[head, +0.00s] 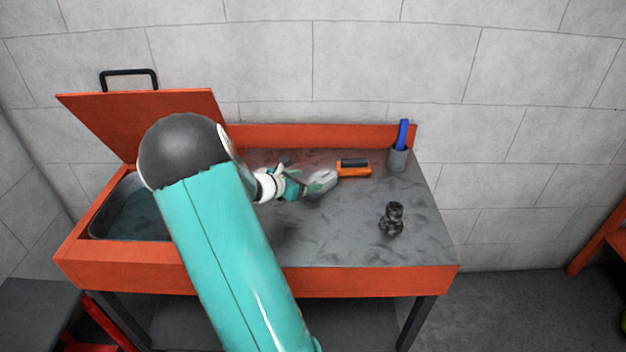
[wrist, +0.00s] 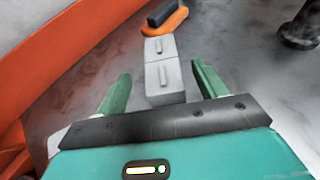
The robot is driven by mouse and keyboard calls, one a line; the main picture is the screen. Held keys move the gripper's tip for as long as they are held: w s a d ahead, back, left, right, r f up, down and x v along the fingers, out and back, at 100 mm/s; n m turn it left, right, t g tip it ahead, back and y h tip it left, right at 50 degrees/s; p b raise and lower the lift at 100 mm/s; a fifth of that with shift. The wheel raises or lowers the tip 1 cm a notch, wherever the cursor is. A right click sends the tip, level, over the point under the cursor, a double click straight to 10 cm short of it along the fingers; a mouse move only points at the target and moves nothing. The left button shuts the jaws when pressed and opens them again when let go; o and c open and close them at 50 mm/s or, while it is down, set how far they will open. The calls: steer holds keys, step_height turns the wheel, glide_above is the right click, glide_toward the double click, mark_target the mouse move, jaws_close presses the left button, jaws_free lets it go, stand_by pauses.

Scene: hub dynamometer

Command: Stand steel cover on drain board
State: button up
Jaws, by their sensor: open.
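My gripper (head: 304,187) is low over the grey streaked board (head: 340,235), which I take as the drain board. In the wrist view my gripper (wrist: 160,73) is open, its green fingers either side of a light grey block (wrist: 163,80) with small raised bars. The block also shows in the head view (head: 322,182). It lies against an orange piece with a dark top (wrist: 168,18), also in the head view (head: 353,169); I cannot tell if they are joined. A dark flanged part (head: 392,217) stands on the board. I cannot tell which thing is the steel cover.
A basin (head: 125,212) is at the left under a raised orange lid (head: 140,115), partly hidden by my arm. An orange rim edges the board. Its front middle is clear.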

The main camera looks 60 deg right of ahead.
steer(key=v, duration=0.7)
steer(key=s+a+r+m+t+y, duration=0.1)
steer(key=a+r+m+t+y, duration=0.2)
steer(key=a, duration=1.2)
steer(key=s+a+r+m+t+y, duration=0.2)
steer(key=a+r+m+y, duration=0.3)
steer(key=a, duration=1.1)
steer(key=s+a+r+m+t+y, duration=0.2)
steer(key=a+r+m+t+y, duration=0.2)
steer(key=a, duration=1.1)
step_height(320, 180, up, 2)
steer(key=shift+a+r+m+t+y, duration=0.1)
steer(key=shift+a+m+t+y, duration=0.25)
steer(key=shift+m, duration=0.85)
steer(key=shift+s+d, duration=0.1)
